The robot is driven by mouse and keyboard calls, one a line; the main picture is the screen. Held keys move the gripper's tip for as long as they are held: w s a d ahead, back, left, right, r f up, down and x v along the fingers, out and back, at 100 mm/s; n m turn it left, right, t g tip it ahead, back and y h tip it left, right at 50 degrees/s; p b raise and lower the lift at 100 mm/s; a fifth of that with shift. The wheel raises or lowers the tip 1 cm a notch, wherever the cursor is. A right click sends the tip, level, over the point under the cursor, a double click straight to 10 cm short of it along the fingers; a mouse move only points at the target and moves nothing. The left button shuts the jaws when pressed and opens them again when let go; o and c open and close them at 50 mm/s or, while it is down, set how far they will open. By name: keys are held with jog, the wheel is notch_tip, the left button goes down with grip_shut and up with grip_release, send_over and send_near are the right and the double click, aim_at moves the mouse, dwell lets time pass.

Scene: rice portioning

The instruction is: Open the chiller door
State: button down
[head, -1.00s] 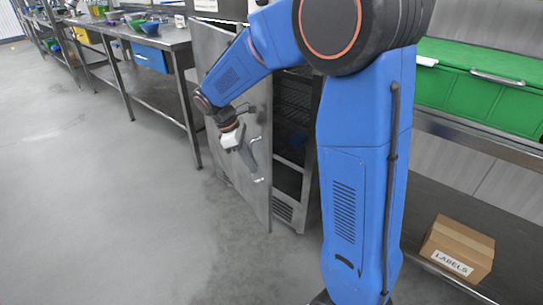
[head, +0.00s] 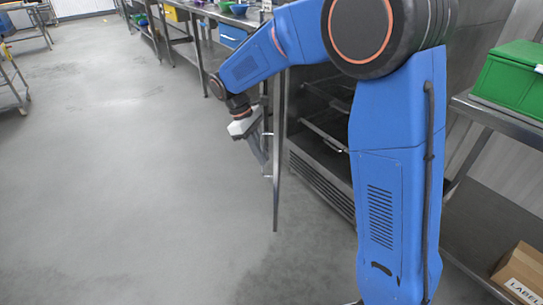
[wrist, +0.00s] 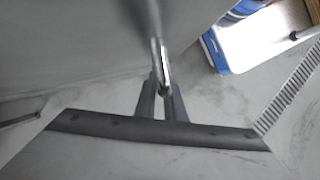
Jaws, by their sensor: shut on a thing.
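The chiller (head: 318,185) stands behind my arm, with its dark interior and wire shelves (head: 322,130) showing in the head view. Its steel door (head: 277,205) stands well open and shows nearly edge-on, swung out from the front. My gripper (head: 265,165) is on the outer face of the door, at its handle. In the wrist view my gripper (wrist: 163,92) is shut on the bar of the door handle (wrist: 159,55), which runs between the fingers. My arm hides the upper part of the door and chiller.
Steel worktables (head: 188,38) with bowls and a blue bin (head: 232,36) run along the back. A green box (head: 510,80) and a cardboard labels box (head: 522,272) are at the right. The floor left of the door is clear.

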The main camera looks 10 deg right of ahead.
jog(key=shift+w+a, duration=0.1)
jog(key=shift+a, duration=0.15)
jog(key=c, duration=1.8)
grip_release()
jog(key=shift+c, duration=0.2)
jog(key=v, duration=1.7)
jog(key=shift+a+r, duration=0.15)
jog(key=shift+c, duration=0.7)
